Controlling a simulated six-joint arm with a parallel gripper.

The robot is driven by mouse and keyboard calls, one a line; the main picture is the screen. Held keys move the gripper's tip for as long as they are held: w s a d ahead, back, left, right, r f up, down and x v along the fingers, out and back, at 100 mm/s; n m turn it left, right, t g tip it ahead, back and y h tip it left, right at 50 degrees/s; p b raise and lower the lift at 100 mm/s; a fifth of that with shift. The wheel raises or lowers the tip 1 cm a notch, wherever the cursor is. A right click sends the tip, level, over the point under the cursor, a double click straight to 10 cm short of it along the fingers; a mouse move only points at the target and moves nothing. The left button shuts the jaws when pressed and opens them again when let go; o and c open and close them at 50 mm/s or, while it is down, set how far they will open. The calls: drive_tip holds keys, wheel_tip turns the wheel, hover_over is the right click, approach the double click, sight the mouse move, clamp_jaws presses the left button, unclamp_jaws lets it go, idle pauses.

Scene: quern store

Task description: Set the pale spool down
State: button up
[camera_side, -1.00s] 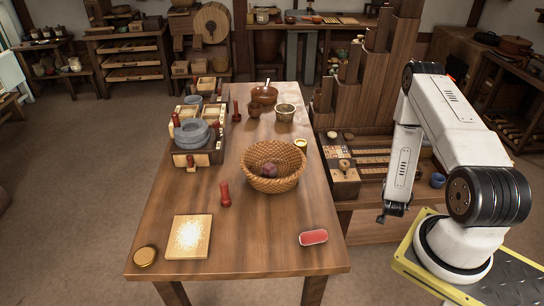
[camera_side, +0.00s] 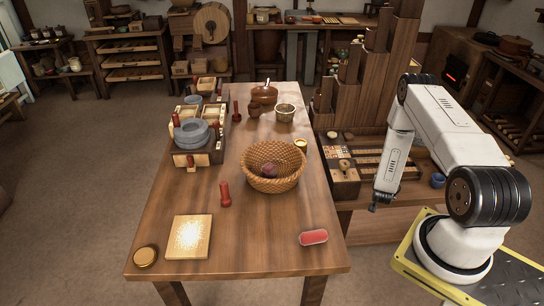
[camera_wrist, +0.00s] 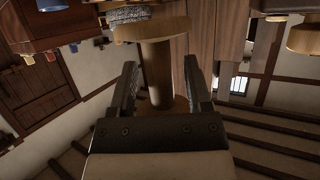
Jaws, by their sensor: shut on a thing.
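The pale spool (camera_wrist: 157,72) shows in the wrist view as a tan wooden column with a wide round flange at the top and another lower down. My gripper (camera_wrist: 160,66) has one finger on each side of it and is shut on it. In the side view, my gripper (camera_side: 375,205) is a small dark shape at the end of the white arm, in front of the low shelf unit right of the table. I cannot make out the spool there.
The wooden table (camera_side: 250,235) bears a wicker basket (camera_side: 272,180), a red peg (camera_side: 225,195), a pale square board (camera_side: 188,237), a red block (camera_side: 313,237) and a round tin (camera_side: 145,256). Its front middle is clear. A low shelf unit (camera_side: 400,222) stands to its right.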

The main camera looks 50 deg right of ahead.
drive_tip(key=shift+w+d+f, duration=0.55)
drive_tip(key=shift+d+f, duration=0.1)
drive_tip(key=shift+f, duration=0.25)
drive_tip(key=shift+w+d+f, duration=0.6)
drive_tip(key=shift+f, duration=0.3)
drive_tip(key=shift+w+d+f, duration=0.55)
drive_tip(key=shift+d+f, duration=0.1)
drive_tip(key=shift+f, duration=0.25)
drive_tip(key=shift+w+d+f, duration=0.15)
drive_tip(key=shift+f, duration=0.2)
drive_tip(key=shift+w+d+f, duration=0.1)
drive_tip(key=shift+f, duration=1.55)
drive_tip(key=shift+f, duration=0.1)
drive_tip(key=o, duration=1)
